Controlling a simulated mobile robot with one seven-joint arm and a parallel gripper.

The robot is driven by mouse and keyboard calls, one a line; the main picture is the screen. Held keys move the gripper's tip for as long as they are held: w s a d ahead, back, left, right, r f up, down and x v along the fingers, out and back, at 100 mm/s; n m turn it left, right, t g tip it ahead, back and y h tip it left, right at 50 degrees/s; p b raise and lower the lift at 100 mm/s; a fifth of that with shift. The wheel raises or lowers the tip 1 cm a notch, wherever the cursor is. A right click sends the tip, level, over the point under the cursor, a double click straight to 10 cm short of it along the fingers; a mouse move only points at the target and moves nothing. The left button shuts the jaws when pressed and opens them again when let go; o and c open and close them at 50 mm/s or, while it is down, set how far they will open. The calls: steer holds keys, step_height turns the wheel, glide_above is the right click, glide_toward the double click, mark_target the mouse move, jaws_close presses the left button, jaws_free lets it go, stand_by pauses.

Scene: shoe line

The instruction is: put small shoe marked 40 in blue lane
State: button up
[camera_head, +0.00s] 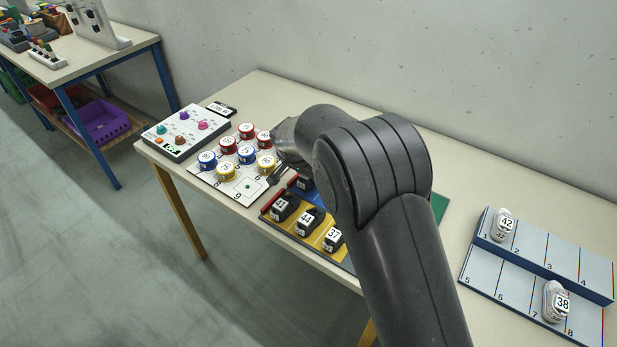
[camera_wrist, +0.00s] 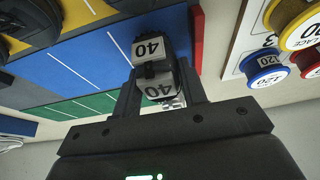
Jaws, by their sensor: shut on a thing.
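The small dark shoe marked 40 (camera_wrist: 152,48) is between the fingers of my gripper (camera_wrist: 160,88) in the wrist view, its white labels facing the camera. My gripper is shut on it. The shoe is over the red-edge end of the blue lane (camera_wrist: 70,68); whether it touches the lane is unclear. In the head view my arm hides most of the gripper and most of the blue lane (camera_head: 308,197). A dark labelled shoe shows there beside my arm, its number unreadable.
The yellow lane (camera_head: 268,214) holds dark shoes marked 41, 44 (camera_head: 306,221) and 37 (camera_head: 333,239). The green lane (camera_wrist: 60,110) looks empty where visible. Lace tins (camera_head: 246,152) stand close left of the lanes. A grey rack (camera_head: 515,290) at right holds shoes 42 and 38.

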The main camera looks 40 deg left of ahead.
steer(key=shift+f, duration=0.6)
steer(key=shift+f, duration=0.1)
steer(key=o, duration=0.7)
steer(key=v, duration=1.2)
